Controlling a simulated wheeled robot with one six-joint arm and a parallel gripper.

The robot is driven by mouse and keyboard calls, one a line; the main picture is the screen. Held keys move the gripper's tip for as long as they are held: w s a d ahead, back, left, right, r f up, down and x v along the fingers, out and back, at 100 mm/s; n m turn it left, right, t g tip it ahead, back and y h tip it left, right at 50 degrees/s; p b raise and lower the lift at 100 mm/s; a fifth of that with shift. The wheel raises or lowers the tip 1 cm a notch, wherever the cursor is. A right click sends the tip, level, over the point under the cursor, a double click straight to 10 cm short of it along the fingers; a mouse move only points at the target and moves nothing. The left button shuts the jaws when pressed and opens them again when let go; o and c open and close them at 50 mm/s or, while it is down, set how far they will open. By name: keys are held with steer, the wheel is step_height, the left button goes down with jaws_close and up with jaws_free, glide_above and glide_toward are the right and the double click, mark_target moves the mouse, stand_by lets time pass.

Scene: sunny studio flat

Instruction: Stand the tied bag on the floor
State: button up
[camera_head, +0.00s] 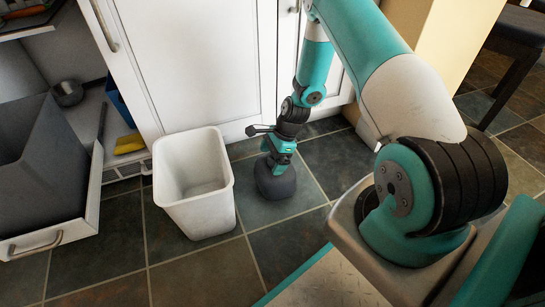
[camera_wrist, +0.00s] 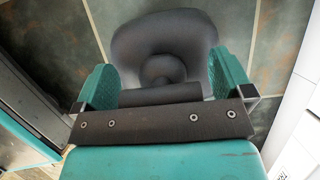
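The tied bag (camera_head: 275,183) is dark grey and rounded. It appears to stand on the floor tiles (camera_head: 285,212), right of the white bin. My gripper (camera_head: 280,158) points down directly over its top. In the wrist view the bag (camera_wrist: 165,32) lies beyond and between the two fingers of my gripper (camera_wrist: 166,82). The fingers are spread wide, with gaps on both sides of the bag's round knot (camera_wrist: 162,70). The wrist view shows no finger pressing on the knot. The head view hides the knot behind the gripper.
An open white bin (camera_head: 218,200), seemingly empty, stands left of the bag. A pulled-out drawer (camera_head: 75,225) with a grey bin (camera_head: 48,150) is at the left. White cabinet doors (camera_head: 200,70) are behind. Tiled floor in front of the bag is clear.

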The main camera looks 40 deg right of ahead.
steer(key=shift+r, duration=0.15)
steer(key=p+v, duration=0.8)
steer(key=v, duration=0.4)
steer(key=a+r+n, duration=0.6)
steer(key=a+r, duration=0.1)
steer(key=r, duration=0.3)
steer(key=a+r+n, duration=0.6)
steer(key=a+r, duration=0.1)
steer(key=r, duration=0.3)
steer(key=s+a+r+n, duration=0.6)
steer(key=s+r+n, duration=0.1)
steer(key=s, duration=0.3)
steer(key=s+a+r+n+g, duration=0.1)
steer(key=s+a+r+n, duration=0.5)
steer(key=s+n, duration=0.3)
steer(key=shift+s+r, duration=0.7)
steer(key=shift+s, duration=0.45)
